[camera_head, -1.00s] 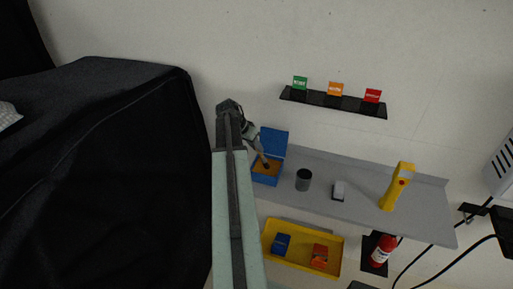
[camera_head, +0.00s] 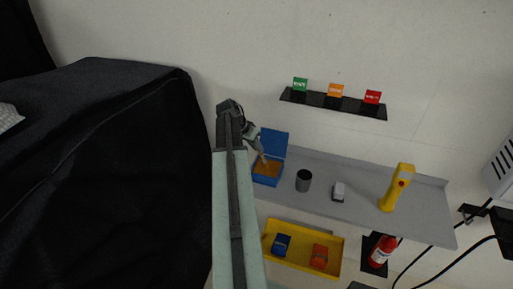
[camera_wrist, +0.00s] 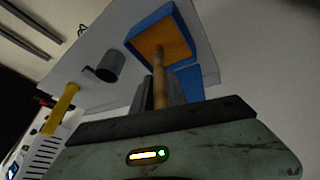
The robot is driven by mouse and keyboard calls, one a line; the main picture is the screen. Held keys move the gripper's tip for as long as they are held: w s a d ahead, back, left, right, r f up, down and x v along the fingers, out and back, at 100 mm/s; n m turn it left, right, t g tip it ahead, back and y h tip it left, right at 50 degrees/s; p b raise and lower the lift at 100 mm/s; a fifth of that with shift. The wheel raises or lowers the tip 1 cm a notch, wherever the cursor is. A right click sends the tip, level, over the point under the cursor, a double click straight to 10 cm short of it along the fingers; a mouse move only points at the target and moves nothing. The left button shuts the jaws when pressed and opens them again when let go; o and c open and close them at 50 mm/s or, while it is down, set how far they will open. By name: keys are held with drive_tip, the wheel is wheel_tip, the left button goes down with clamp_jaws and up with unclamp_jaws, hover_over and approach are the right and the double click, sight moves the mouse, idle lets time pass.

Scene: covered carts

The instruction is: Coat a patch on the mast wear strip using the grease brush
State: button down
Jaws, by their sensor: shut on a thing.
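My gripper (camera_head: 254,141) is shut on the grease brush (camera_head: 261,154). In the wrist view the brush's tan wooden handle (camera_wrist: 160,92) stands between the two dark fingers (camera_wrist: 161,90). Its far end points into the open blue grease box (camera_head: 268,181), which has orange-brown grease (camera_wrist: 152,42) inside and a raised lid (camera_head: 274,144). The brush tip is at or just over the grease; I cannot tell if it touches. I cannot make out the mast wear strip in either view.
A yellow tray (camera_head: 300,263) is below. A black-covered cart (camera_head: 110,170) fills the left. A narrow wall ledge (camera_head: 332,102) holds coloured cards.

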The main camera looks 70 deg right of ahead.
wheel_tip(320, 180, up, 7)
drive_tip(key=p, duration=0.6)
drive_tip(key=shift+f, duration=0.3)
drive_tip(key=shift+s, duration=0.1)
